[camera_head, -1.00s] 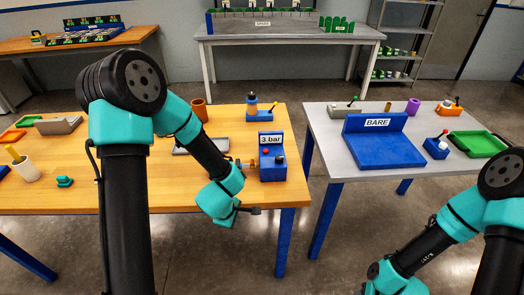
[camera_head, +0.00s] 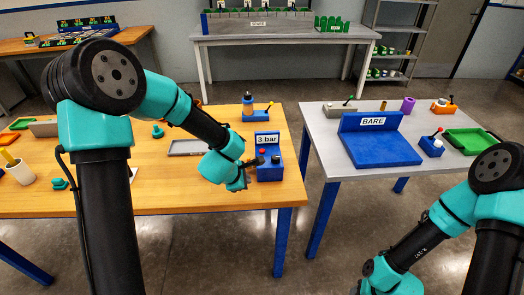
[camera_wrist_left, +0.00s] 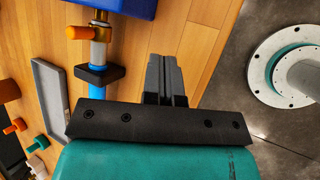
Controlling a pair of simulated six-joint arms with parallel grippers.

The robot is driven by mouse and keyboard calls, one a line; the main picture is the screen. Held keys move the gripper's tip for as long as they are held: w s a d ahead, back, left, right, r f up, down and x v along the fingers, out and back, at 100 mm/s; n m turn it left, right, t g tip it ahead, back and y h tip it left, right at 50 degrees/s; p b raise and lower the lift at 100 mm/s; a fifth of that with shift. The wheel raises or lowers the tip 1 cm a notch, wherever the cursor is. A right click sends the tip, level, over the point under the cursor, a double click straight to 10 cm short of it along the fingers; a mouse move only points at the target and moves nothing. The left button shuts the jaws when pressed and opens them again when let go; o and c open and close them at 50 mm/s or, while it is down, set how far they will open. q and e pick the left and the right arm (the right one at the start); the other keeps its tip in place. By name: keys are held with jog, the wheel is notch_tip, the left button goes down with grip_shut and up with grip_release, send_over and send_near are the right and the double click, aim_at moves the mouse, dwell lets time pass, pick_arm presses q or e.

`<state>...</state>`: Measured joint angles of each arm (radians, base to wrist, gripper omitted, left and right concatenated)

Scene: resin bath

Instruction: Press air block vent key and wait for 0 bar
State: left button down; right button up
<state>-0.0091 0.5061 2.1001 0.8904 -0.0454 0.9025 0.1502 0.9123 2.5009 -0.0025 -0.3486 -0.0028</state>
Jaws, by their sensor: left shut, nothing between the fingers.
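The blue air block (camera_head: 268,173) stands near the right front edge of the wooden table. Its sign (camera_head: 267,137) reads "3 bar". A red knob (camera_head: 262,151) and a pale knob (camera_head: 276,159) show on it. My left gripper (camera_head: 241,182) is just left of the block in the head view, apart from the knobs. In the left wrist view its fingers (camera_wrist_left: 165,68) are shut and empty, beside a pipe with an orange handle (camera_wrist_left: 80,33). The block (camera_wrist_left: 125,6) shows only partly at the top there. My right gripper is out of view.
A grey tray (camera_head: 187,153) lies left of the block, and a blue-based bottle stand (camera_head: 256,115) is behind it. The wooden table ends just right of the block. A grey table (camera_head: 328,160) with a blue BARE fixture (camera_head: 382,150) stands further right.

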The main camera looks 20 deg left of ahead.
pick_arm(q)
jog(key=m+t+h, duration=0.1)
jog(key=h, duration=0.1)
send_near(262, 151)
jog(key=d, duration=0.1)
jog(key=w+d, duration=0.1)
jog(key=d, duration=0.1)
jog(key=shift+d+f, duration=0.2)
jog(key=shift+d, duration=0.15)
jog(key=w+r, duration=0.5)
jog(key=r, duration=0.1)
jog(key=shift+d+r+m, duration=0.25)
jog(key=shift+r+m, duration=0.05)
jog(key=shift+m, duration=0.1)
jog(key=shift+f, duration=0.1)
jog(key=shift+f, duration=4.3)
jog(key=shift+f, duration=0.15)
jog(key=shift+f, duration=0.3)
